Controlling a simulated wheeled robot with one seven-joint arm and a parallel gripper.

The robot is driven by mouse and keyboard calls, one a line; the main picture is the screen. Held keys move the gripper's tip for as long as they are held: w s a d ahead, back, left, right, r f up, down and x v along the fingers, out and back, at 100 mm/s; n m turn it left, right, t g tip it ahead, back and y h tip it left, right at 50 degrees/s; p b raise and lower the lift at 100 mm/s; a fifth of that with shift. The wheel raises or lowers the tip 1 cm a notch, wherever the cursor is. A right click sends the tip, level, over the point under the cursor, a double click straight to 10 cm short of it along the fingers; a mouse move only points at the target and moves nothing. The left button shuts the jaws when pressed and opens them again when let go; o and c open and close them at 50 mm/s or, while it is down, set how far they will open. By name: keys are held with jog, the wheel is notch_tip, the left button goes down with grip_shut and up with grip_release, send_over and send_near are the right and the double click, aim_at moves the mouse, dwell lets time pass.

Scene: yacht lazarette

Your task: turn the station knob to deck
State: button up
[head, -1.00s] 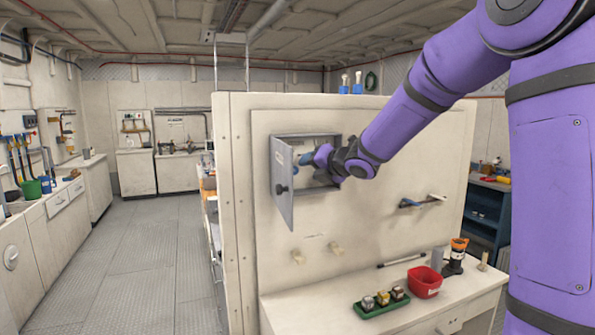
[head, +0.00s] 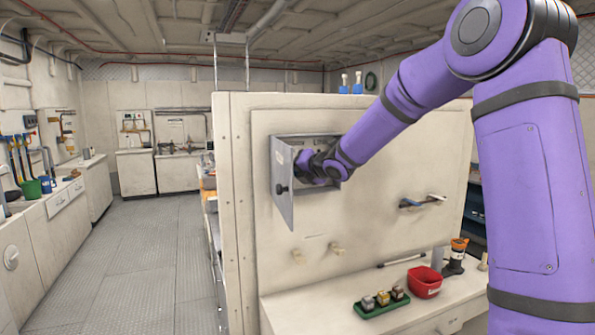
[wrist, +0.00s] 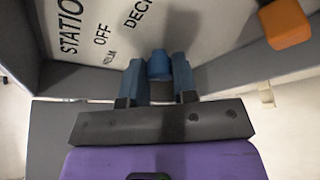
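The station panel (wrist: 110,25) is pale with dark lettering: STATION, OFF, HELM, and DECK partly cut off at the top edge. It is inside an open grey wall box (head: 322,146). A blue knob (wrist: 158,65) stands between the two blue fingers of my gripper (wrist: 160,82) in the wrist view. The fingers are apart, one on each side of it and very close. I cannot tell whether they press on it. Where the knob points is hidden. In the head view my gripper (head: 302,166) is at the box opening, behind the door edge.
The box's grey door (head: 283,188) hangs open at the left, with a dark latch. An orange block (wrist: 286,22) is at the upper right of the wrist view. Below are a counter with a green tray (head: 381,306) and a red bin (head: 425,283).

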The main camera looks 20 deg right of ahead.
jog(key=shift+c, duration=1.4)
jog(key=m+y, duration=0.1)
jog(key=m+t, duration=0.1)
jog(key=m, duration=0.1)
jog(key=shift+d+f+m+y, duration=0.1)
jog(key=shift+f+m+y, duration=0.1)
jog(key=shift+m+y, duration=0.15)
jog(key=m+t+y, duration=0.1)
jog(key=m, duration=0.2)
jog(key=shift+f, duration=0.1)
jog(key=m+t, duration=0.1)
jog(key=m, duration=0.1)
jog(key=m+t, duration=0.1)
jog(key=m, duration=0.2)
jog(key=shift+f+m, duration=0.2)
jog(key=shift+m, duration=0.05)
jog(key=shift+f+m+t+h, duration=0.1)
jog(key=shift+m+t+h, duration=0.3)
jog(key=shift+m, duration=0.75)
jog(key=shift+m+t+h, duration=0.1)
jog(key=shift+m+t, duration=0.5)
jog(key=shift+m, duration=0.85)
